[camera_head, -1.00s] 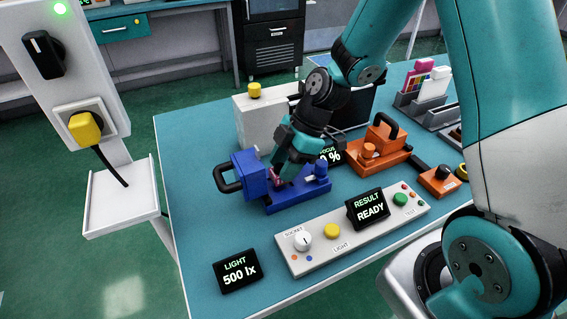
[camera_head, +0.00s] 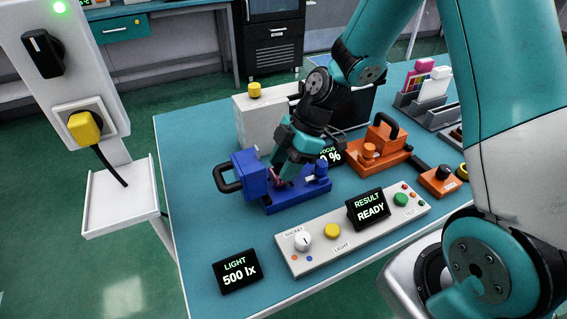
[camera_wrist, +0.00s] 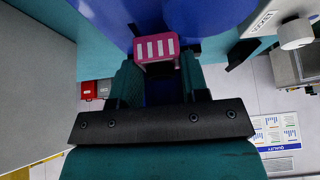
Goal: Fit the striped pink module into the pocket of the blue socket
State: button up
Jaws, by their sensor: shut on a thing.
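The striped pink module (camera_wrist: 157,47) is pink with white stripes and sits between my fingertips in the wrist view. In the head view only a small part of the module (camera_head: 276,174) shows beside my fingers. My gripper (camera_head: 281,170) is shut on it, pointing down at the blue socket (camera_head: 290,200). The wrist view also shows my gripper (camera_wrist: 158,62) with the socket's blue body (camera_wrist: 205,16) right behind the module. The pocket is hidden, so I cannot tell how far the module is in it.
An orange fixture (camera_head: 372,157) stands right of the socket. A control panel (camera_head: 317,249) with a READY display (camera_head: 369,209) lies in front, and a LIGHT display (camera_head: 238,271) at front left. A white box (camera_head: 257,122) stands behind. The table's left part (camera_head: 190,150) is clear.

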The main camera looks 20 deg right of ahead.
jog(key=shift+f+b, duration=0.8)
jog(key=shift+f, duration=0.15)
jog(key=o, duration=1.1)
jog(key=shift+r, duration=0.1)
jog(key=p+v, duration=0.1)
jog(key=v, duration=1.6)
jog(key=shift+d, duration=0.2)
jog(key=s+a+r+m+p, duration=0.1)
jog(key=s+a+r+m, duration=0.1)
jog(key=s, duration=0.4)
jog(key=s+a+r+m+h+p, duration=0.1)
jog(key=s+a+r+m+p, duration=0.1)
jog(key=s+a+m, duration=0.3)
jog(key=s+a+r+m+p, duration=0.2)
jog(key=s+a+r+m, duration=0.2)
jog(key=s+a, duration=0.3)
jog(key=shift+s+a+r+h, duration=0.15)
jog(key=shift+s+h, duration=0.15)
